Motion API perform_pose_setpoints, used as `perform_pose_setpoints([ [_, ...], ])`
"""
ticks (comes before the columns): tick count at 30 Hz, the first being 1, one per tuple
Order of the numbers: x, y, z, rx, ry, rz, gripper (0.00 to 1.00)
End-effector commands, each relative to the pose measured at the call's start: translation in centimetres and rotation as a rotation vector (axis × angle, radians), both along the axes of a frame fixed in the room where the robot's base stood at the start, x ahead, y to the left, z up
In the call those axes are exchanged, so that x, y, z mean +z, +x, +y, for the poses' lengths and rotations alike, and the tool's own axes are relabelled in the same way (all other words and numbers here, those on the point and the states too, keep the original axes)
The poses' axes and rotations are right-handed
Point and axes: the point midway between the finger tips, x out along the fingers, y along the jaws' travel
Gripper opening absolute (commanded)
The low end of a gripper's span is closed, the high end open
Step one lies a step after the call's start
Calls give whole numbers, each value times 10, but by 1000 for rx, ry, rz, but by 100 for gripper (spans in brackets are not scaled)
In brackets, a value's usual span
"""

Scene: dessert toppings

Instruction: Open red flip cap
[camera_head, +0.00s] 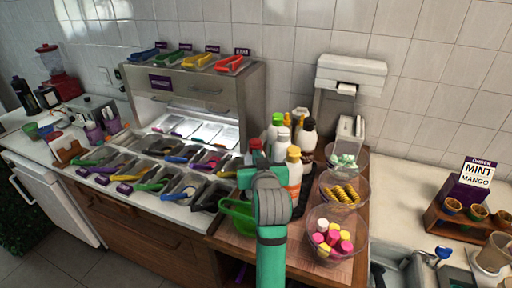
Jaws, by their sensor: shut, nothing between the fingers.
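The red flip cap (254,145) tops a bottle in the cluster on the wooden counter, right of the topping bins. It looks closed, but it is too small to be sure. My gripper (257,168), at the end of my teal and grey arm, is just below and in front of the red cap in the picture. The gripper is shut and empty; its fingertips are hard to make out. My arm hides most of the red-capped bottle's body. I cannot tell whether the gripper touches it.
Glass bowls of pink-and-yellow pieces (331,240) and yellow pieces (342,194) stand at right. A green scoop (238,216) lies left of my arm. Topping bins (181,188) fill the left counter.

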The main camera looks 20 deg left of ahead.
Motion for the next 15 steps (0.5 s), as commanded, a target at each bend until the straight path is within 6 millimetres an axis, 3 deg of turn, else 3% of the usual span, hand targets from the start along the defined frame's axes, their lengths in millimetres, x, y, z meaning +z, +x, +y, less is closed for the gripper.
perform_pose_setpoints([
  [15, 14, -1, -1, 0, 0, -1, 0],
])
